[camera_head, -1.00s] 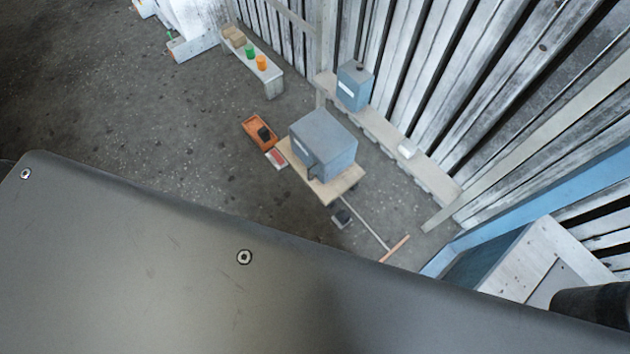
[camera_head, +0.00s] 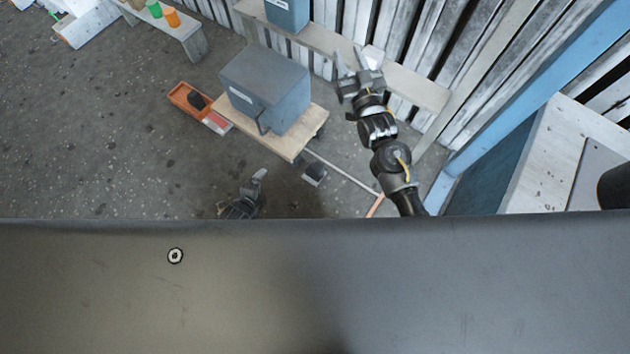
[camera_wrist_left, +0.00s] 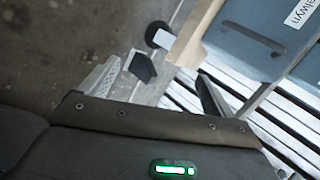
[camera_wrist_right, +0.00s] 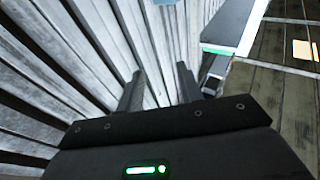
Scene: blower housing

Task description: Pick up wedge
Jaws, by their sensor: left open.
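A small dark, wedge-like block (camera_head: 314,173) with a paler side lies on the floor beside the wooden trolley. It also shows in the left wrist view (camera_wrist_left: 143,67), beyond and between the fingertips, not touched. My left gripper (camera_head: 258,180) is low in the head view, left of the block and partly hidden by my body. Its fingers stand wide apart in the left wrist view (camera_wrist_left: 158,84). My right gripper (camera_head: 350,67) is raised near the wall bench, fingers apart and empty; the right wrist view (camera_wrist_right: 160,85) shows slatted wall between them.
The wooden trolley (camera_head: 312,125) carries a blue-grey box (camera_head: 265,88). An orange tray (camera_head: 185,98) and a red-and-white box (camera_head: 216,123) lie left of it. A long-handled tool (camera_head: 345,175) lies to the right.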

